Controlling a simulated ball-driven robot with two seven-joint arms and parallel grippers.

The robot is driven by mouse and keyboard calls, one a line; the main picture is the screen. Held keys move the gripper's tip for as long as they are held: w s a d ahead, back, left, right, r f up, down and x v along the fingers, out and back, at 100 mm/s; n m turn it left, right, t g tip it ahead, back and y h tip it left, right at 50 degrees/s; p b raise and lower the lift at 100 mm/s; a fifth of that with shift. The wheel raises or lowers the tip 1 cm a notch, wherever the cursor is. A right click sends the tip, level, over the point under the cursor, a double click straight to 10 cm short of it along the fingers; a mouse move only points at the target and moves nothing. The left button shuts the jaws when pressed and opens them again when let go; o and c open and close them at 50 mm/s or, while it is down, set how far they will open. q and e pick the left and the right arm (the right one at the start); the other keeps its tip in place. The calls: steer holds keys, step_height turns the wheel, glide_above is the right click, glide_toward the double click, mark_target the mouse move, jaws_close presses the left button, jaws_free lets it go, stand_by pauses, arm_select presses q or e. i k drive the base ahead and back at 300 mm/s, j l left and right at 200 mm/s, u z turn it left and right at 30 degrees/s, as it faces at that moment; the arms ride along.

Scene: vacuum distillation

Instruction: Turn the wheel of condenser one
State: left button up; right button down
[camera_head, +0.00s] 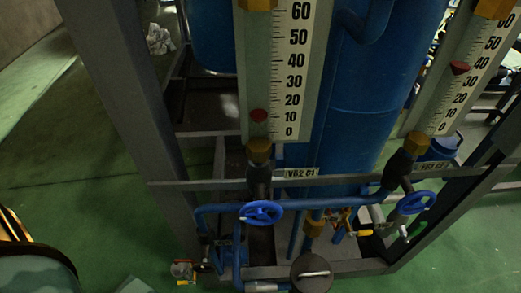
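A blue handwheel (261,213) sits on the pipework below the left gauge, beside a label (301,173) that appears to read "V62 C1". The wheel faces me and nothing touches it. The left gauge (277,70) has a printed scale and a red marker a little above 10. A second blue handwheel (416,203) sits to the right, below the right gauge (463,75) and a label ending in what looks like C2. Neither of my grippers is in view.
A grey metal frame (118,75) surrounds blue tanks (360,100) and blue pipes. A round grey part with a handle (311,272) is at the bottom middle. Small valves sit low down. A dark-rimmed object (35,262) fills the bottom-left corner. Green floor (100,180) is open on the left.

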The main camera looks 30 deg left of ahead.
mark_target(262, 207)
steer(key=u, duration=0.75)
